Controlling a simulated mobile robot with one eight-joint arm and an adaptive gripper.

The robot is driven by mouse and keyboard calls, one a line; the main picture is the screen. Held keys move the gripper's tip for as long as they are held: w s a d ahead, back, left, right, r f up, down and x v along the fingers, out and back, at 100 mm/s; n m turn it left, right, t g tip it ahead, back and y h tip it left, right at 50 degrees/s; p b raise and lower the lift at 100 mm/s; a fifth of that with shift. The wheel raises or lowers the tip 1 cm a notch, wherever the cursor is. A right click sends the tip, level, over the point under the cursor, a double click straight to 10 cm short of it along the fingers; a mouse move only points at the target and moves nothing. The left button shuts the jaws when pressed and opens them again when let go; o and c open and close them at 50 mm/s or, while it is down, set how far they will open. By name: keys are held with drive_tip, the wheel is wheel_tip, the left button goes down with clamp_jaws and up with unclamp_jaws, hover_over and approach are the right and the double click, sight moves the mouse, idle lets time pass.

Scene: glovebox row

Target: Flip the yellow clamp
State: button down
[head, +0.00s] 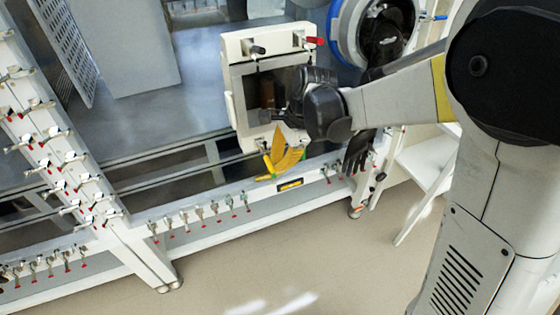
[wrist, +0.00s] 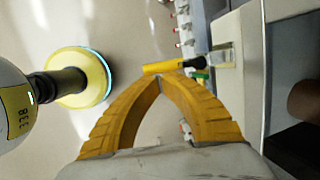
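The yellow clamp (wrist: 163,67) shows in the wrist view as a short yellow handle with a black end, lying crosswise just beyond my fingertips. In the head view the clamp (head: 267,163) is at the lower edge of the white-framed box opening, partly hidden by my yellow fingers. My gripper (wrist: 159,81) has its two ribbed yellow fingers meeting at the tips, with nothing seen between them. The tips are at or very near the handle; I cannot tell whether they touch. In the head view my gripper (head: 277,173) points down in front of the frame.
The white-framed opening (head: 236,100) carries a black clamp (head: 257,49) and a red clamp (head: 312,41) on top. A green part (wrist: 201,74) sits beside the yellow handle. A black glove (head: 357,151) hangs to the right. Several small valves line the white rail (head: 180,215). The floor (head: 330,245) in front is clear.

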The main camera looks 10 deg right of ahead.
idle(0.3)
drive_tip(key=w+d+r+p, duration=0.1)
drive_tip(key=d+r+p, duration=0.2)
drive_tip(key=d+r, duration=0.2)
drive_tip(key=v, duration=0.3)
drive_tip(key=shift+w+r, duration=0.2)
drive_tip(key=shift+r, duration=0.25)
drive_tip(key=shift+a, duration=0.1)
idle(0.3)
